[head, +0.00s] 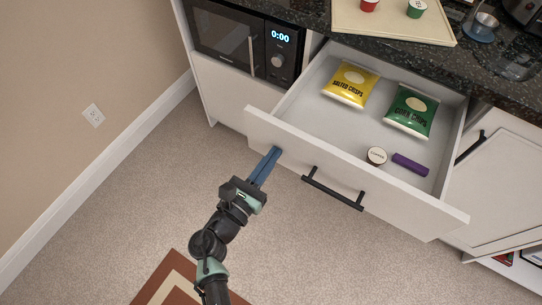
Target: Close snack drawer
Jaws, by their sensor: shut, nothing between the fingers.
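The snack drawer (290,142) is pulled out from under the counter, with its white front facing me. A black bar handle (333,189) is fixed on its front. My gripper (275,151) is shut and empty. Its blue fingertips are at the left part of the drawer front, left of the handle; I cannot tell whether they touch it.
A microwave (235,43) sits in the cabinet at the left. The dark countertop (479,75) above the drawer holds a tray (392,36) with small cups. A lower cabinet (505,185) stands at the right. A striped rug (170,283) lies on open carpet.

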